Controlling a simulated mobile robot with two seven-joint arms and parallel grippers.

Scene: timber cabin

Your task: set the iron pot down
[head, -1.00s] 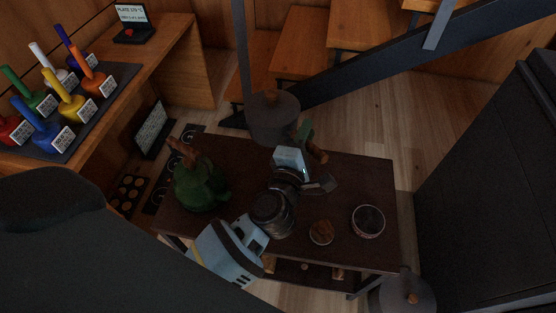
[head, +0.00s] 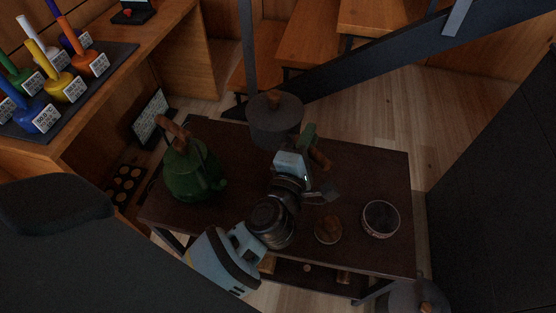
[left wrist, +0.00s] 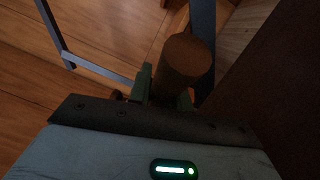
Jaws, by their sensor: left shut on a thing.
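The iron pot (head: 270,126) is dark grey, with a lid and a wooden knob, and looks upright. In the head view it overlaps the far edge of the dark table (head: 240,210); I cannot tell whether it touches the top. My left gripper (head: 307,151) reaches across the table from the front and is shut on the pot's wooden side handle. In the left wrist view the brown handle (left wrist: 184,62) stands between the green fingers, and the pot's body is not clearly seen. My right gripper is not in view.
A green kettle (head: 190,175) stands on the table's left side. A small brown-filled dish (head: 328,229) and a bowl (head: 381,219) stand at the right. Another lidded pot (head: 405,298) is at the lower right. Wooden stairs (head: 300,37) rise behind the table.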

